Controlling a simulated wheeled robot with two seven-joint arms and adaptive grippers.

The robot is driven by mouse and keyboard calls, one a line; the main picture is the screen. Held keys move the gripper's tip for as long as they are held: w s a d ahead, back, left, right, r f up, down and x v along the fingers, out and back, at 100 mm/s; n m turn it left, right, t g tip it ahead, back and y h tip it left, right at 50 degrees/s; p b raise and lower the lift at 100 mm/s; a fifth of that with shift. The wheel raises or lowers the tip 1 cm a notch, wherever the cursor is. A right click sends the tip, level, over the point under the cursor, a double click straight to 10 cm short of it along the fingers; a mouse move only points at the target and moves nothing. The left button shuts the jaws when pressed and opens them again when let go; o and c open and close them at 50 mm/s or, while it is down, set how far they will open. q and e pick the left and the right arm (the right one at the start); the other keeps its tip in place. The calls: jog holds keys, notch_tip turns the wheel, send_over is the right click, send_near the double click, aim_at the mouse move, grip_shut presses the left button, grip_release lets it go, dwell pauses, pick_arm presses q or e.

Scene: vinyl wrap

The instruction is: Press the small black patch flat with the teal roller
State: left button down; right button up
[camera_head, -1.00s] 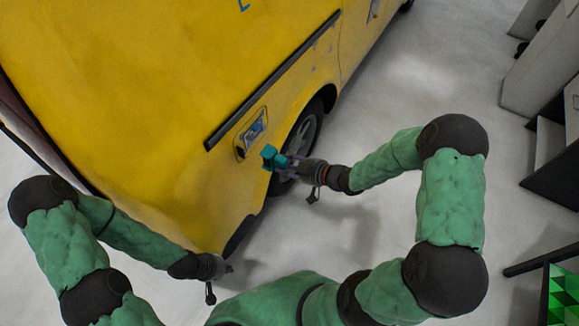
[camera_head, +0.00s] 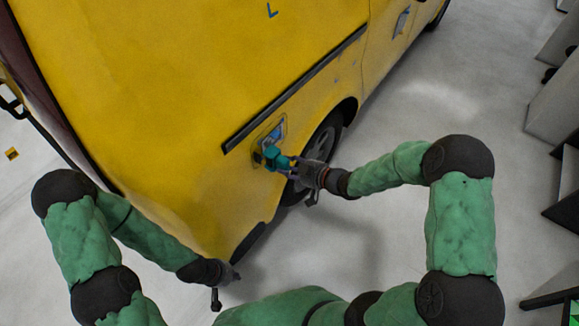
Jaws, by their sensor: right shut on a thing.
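The teal roller (camera_head: 275,158) is held in my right gripper (camera_head: 299,168), which is shut on it. The roller is at the side of the yellow van (camera_head: 200,110), over the lower part of a framed recess. A small black patch (camera_head: 257,157) shows at the roller's left edge, mostly hidden by the roller; whether the two touch cannot be told. My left gripper (camera_head: 230,274) is empty, low beside the van's lower corner, and its fingers are too small to judge.
A black trim strip (camera_head: 295,90) runs along the van above the recess. The wheel (camera_head: 320,140) is just behind the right gripper. Grey cabinets (camera_head: 555,95) stand at the far right. The pale floor between them and the van is open.

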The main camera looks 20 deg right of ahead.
jog(key=shift+w+a, duration=0.45)
jog(key=shift+w, duration=0.15)
dwell(0.7)
jog(key=shift+d, duration=0.1)
jog(key=shift+w+d, duration=0.65)
jog(key=shift+d, duration=0.15)
jog(key=shift+d, duration=0.1)
jog(key=shift+w+d, duration=0.7)
jog(key=shift+d, duration=0.05)
jog(key=shift+w+d+p, duration=0.5)
jog(key=shift+w+d, duration=0.15)
jog(key=shift+d, duration=0.2)
jog(key=shift+d, duration=0.1)
jog(key=shift+w+d, duration=0.65)
jog(key=shift+d, duration=0.15)
